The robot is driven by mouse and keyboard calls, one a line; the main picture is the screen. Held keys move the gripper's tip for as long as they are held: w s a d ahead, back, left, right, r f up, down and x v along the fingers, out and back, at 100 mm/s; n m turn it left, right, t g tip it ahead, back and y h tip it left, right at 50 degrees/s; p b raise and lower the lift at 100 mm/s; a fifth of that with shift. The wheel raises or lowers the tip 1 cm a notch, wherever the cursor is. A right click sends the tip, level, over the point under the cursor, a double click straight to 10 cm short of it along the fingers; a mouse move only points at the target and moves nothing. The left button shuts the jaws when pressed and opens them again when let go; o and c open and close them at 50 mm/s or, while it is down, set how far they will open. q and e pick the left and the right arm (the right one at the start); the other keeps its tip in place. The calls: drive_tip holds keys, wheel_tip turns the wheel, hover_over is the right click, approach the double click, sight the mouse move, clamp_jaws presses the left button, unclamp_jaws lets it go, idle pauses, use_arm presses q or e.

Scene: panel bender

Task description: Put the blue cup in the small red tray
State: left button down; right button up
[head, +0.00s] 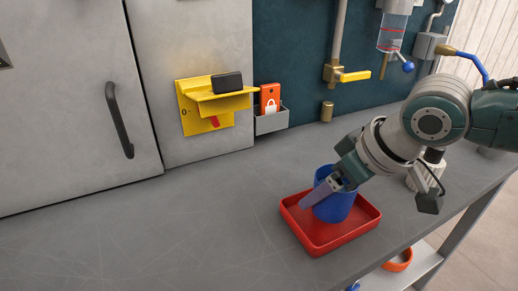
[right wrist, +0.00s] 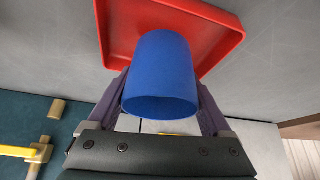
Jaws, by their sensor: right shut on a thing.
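The blue cup (head: 335,205) is upright over the small red tray (head: 318,242) in the head view. My right gripper (head: 325,188) is shut on the cup, with a finger on each side of it. In the right wrist view the cup (right wrist: 162,72) sits between the two fingers (right wrist: 160,105), with the red tray (right wrist: 222,40) beyond it. I cannot tell whether the cup's base touches the tray floor. My left gripper is not in view.
The grey bench (head: 150,240) is clear left of the tray. A yellow holder (head: 205,118) with a black block and a grey bin (head: 271,122) with a red lock tag are on the wall behind. A white ribbed object (head: 424,177) stands right of the tray, partly behind my arm.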

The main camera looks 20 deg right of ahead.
drive_tip(key=shift+f, duration=1)
drive_tip(key=shift+f, duration=0.15)
drive_tip(key=o, duration=1.3)
